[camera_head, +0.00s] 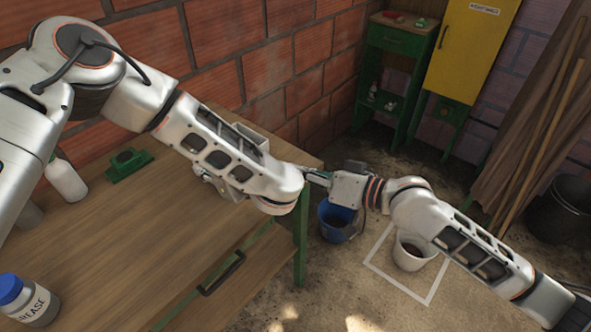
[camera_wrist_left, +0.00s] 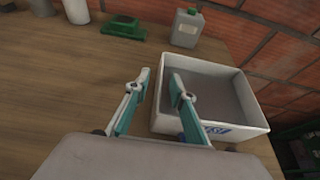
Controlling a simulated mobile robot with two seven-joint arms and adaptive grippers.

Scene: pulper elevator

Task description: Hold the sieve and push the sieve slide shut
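A pale open-topped box (camera_wrist_left: 256,108), seemingly the sieve, sits on the bench with a blue mark on its front wall. In the head view it is mostly hidden behind my left forearm. In the left wrist view my left gripper (camera_wrist_left: 156,104) is open. One finger is outside the box's left wall and the other appears over its inside; I cannot tell whether they touch it. My right gripper (camera_head: 318,177) is at the bench's right end, beside my left wrist; its fingertips are partly hidden. I cannot make out the sieve slide.
The wooden bench (camera_head: 130,235) holds a white bottle (camera_head: 66,180), a green block (camera_head: 129,164), a grease jar (camera_head: 27,302) and a grey canister (camera_wrist_left: 186,28). A blue bucket (camera_head: 336,222) and white bucket (camera_head: 412,254) stand on the floor. A brick wall backs the bench.

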